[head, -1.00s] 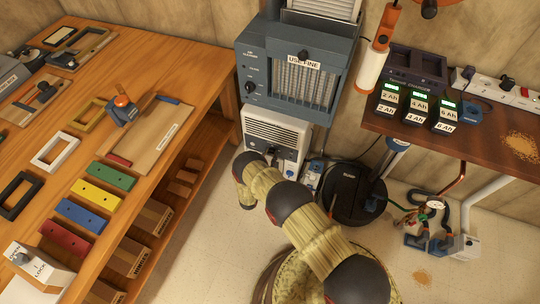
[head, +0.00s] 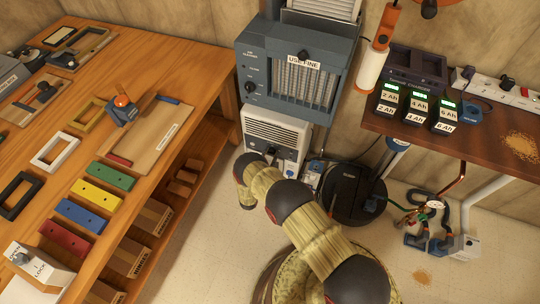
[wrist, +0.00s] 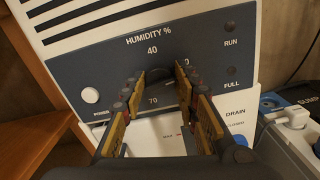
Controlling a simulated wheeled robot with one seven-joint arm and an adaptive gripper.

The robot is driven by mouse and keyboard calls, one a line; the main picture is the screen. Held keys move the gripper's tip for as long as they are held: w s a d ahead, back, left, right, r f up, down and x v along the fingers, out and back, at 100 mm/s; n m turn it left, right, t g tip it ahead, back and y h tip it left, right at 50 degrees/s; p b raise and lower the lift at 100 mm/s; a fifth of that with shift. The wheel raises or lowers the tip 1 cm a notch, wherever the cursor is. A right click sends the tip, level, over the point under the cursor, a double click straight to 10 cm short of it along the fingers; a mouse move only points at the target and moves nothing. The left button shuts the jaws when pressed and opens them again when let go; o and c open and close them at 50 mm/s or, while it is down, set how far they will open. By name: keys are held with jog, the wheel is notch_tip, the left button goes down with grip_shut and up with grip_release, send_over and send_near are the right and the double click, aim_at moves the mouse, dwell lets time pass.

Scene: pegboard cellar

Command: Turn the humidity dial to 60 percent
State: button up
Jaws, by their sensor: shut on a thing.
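The humidity dial (wrist: 158,75) is a dark round knob on the dark panel of a white dehumidifier (head: 277,133), under the label HUMIDITY %. In the wrist view, 40 shows above the dial and 70 below it. A number to its right is partly hidden by a finger, with only its final 0 showing. My gripper (wrist: 158,88) has its yellow-padded fingers on both sides of the dial, shut on it. I cannot make out where the dial's pointer stands. In the head view my arm hides the lower part of the dehumidifier.
On the panel, a white power button (wrist: 90,95) is to the left, and RUN and FULL lamps are to the right. A blue-grey air cleaner (head: 290,75) stands above. A wooden workbench (head: 190,60) is at left, and a black vacuum (head: 350,193) at right.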

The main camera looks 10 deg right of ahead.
jog(key=m, duration=1.1)
jog(key=shift+s+d+f, duration=0.1)
jog(key=shift+d+f, duration=0.05)
jog(key=shift+m, duration=0.3)
jog(key=o, duration=1.1)
jog(key=v, duration=1.2)
